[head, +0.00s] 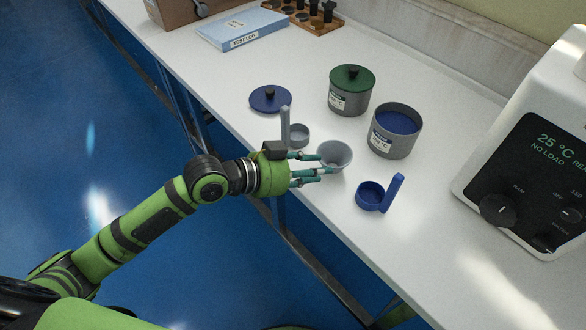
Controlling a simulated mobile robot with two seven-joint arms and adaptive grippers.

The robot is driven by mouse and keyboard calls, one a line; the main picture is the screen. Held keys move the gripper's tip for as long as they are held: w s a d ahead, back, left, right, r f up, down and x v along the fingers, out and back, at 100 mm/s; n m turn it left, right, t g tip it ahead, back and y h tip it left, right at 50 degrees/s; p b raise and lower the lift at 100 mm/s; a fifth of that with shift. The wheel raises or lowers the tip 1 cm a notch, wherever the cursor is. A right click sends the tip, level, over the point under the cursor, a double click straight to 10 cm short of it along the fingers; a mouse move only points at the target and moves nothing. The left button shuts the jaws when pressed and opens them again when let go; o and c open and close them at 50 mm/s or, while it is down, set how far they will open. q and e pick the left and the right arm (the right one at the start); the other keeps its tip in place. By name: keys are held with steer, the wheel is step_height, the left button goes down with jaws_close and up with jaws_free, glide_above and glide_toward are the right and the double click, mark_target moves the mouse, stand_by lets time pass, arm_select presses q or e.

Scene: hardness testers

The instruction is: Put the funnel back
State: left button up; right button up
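The funnel looks like a small grey flared cup (336,151), upright at the middle of the white table, near its front edge. My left gripper (325,164) reaches it from the left with its teal fingers apart. One fingertip is at the funnel's left side and the other passes in front of its lower part. Whether the fingers press on it, and whether it rests on the table, I cannot tell. The funnel's lower end is hidden. My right gripper is not in view.
A grey scoop (299,135) and blue lid (270,98) lie behind the gripper. A green-lidded pot (350,92), an open pot with blue contents (394,131) and a blue scoop (376,194) stand nearby. A tester (530,150) stands right. The front-right table is clear.

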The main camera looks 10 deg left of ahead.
arm_select(q)
steer(key=v, duration=0.6)
steer(key=shift+b, duration=0.3)
steer(key=s+a+f+n+y, duration=0.1)
steer(key=s+f+n+y, duration=0.45)
steer(key=f, duration=0.45)
steer(key=s+a+f+n+g+y, duration=0.5)
steer(key=s+a+f+n, duration=0.25)
steer(key=s, duration=0.35)
step_height(320, 180, down, 20)
steer(key=s+g+p, duration=0.1)
steer(key=s+p, duration=0.2)
steer(key=s+a+f+m+g+p, duration=0.1)
steer(key=s+a+f+p, duration=0.1)
steer(key=s+f, duration=1)
steer(key=s+a, duration=0.1)
steer(key=s, duration=0.1)
steer(key=shift+s+a+p, duration=0.25)
steer(key=shift+a+p, duration=0.05)
